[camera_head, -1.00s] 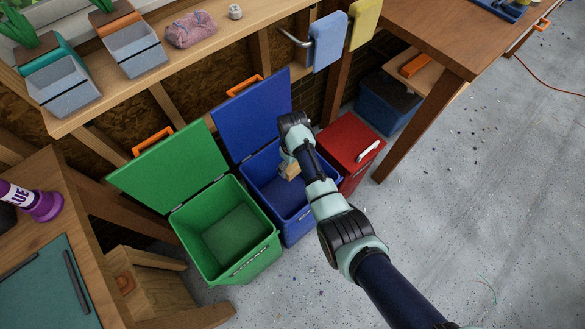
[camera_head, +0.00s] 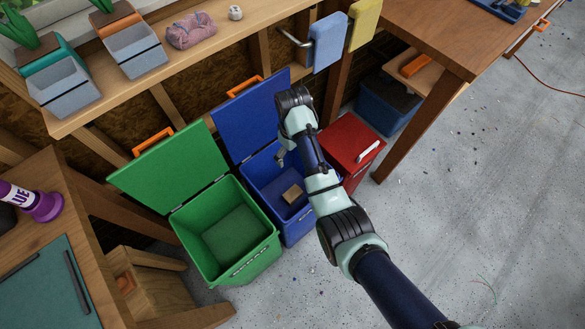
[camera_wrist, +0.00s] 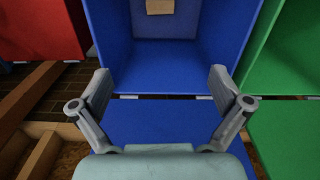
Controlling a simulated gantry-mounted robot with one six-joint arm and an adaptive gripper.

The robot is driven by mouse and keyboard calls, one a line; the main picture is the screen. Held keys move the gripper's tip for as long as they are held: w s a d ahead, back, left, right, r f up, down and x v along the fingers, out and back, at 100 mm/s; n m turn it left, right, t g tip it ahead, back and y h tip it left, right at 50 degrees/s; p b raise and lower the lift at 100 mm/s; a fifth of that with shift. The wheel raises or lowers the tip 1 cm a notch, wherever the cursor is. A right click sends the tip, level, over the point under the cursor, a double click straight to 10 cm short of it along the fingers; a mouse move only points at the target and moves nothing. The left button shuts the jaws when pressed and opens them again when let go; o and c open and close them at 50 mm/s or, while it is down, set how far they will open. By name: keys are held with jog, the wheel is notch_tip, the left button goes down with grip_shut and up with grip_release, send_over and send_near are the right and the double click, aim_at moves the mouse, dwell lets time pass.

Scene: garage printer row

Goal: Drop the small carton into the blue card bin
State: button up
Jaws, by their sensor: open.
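The small carton (camera_head: 293,194) is a brown box inside the open blue card bin (camera_head: 297,231), apart from my gripper. In the wrist view the carton (camera_wrist: 160,6) shows at the top edge, partly cut off, within the blue bin (camera_wrist: 217,72). My gripper (camera_wrist: 160,88) is open and empty, its two fingers spread wide over the bin's lid side. In the head view my gripper (camera_head: 281,158) is mostly hidden behind my arm, above the back of the bin.
An open green bin (camera_head: 235,262) stands left of the blue bin, with its lid raised. A closed red bin (camera_head: 350,143) stands to the right. The blue lid (camera_head: 240,120) is up behind. A wooden shelf (camera_head: 190,75) runs above, and grey floor lies in front.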

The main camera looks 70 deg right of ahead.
notch_tip(320, 180, up, 4)
jog(key=shift+f, duration=0.15)
dwell(0.6)
jog(key=w+a+r+n+t+h+p, duration=0.1)
jog(key=w+a+r+t+p, duration=0.2)
jog(key=w+a+r, duration=0.45)
jog(key=w+a+r+n+t+h+p, duration=0.25)
jog(key=w+a, duration=0.25)
jog(key=a, duration=0.5)
jog(key=s+a+r+n+t+y+p, duration=0.1)
jog(key=a+r+t+p, duration=0.15)
jog(key=a+r, duration=0.7)
jog(key=s+a+r+n+t+y+p, duration=0.15)
jog(key=a+r+t, duration=0.35)
jog(key=a, duration=0.7)
notch_tip(320, 180, up, 41)
jog(key=s+a+m+p, duration=0.1)
jog(key=p, duration=3.6)
jog(key=shift+s+y+p, duration=0.3)
jog(key=shift+y+p, duration=0.05)
jog(key=shift+y, duration=0.05)
